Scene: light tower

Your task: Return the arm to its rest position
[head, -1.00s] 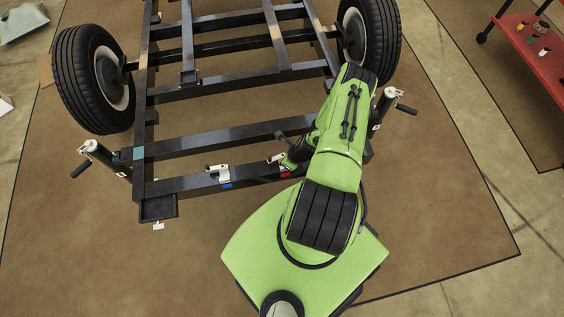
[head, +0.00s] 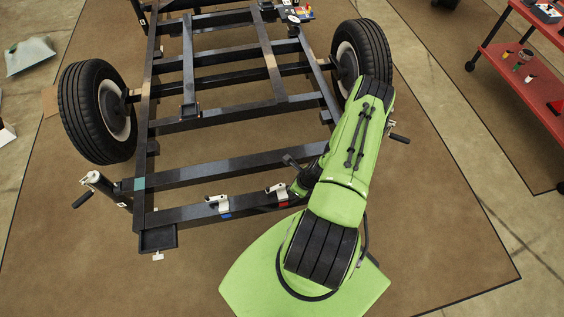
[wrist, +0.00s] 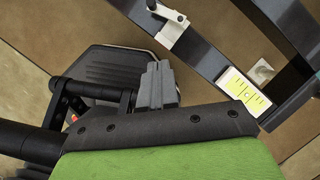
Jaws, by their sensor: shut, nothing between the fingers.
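My green arm (head: 345,165) is folded over the right front corner of the chassis frame. My own green arm cover fills the bottom of that view.
The black chassis frame (head: 190,177) stands ahead between two wheels. Two white clamps, left (head: 217,201) and right (head: 277,192), sit on its front rail by blue and red marks. A crank jack (head: 92,180) stands left. A red cart (head: 525,85) is far right.

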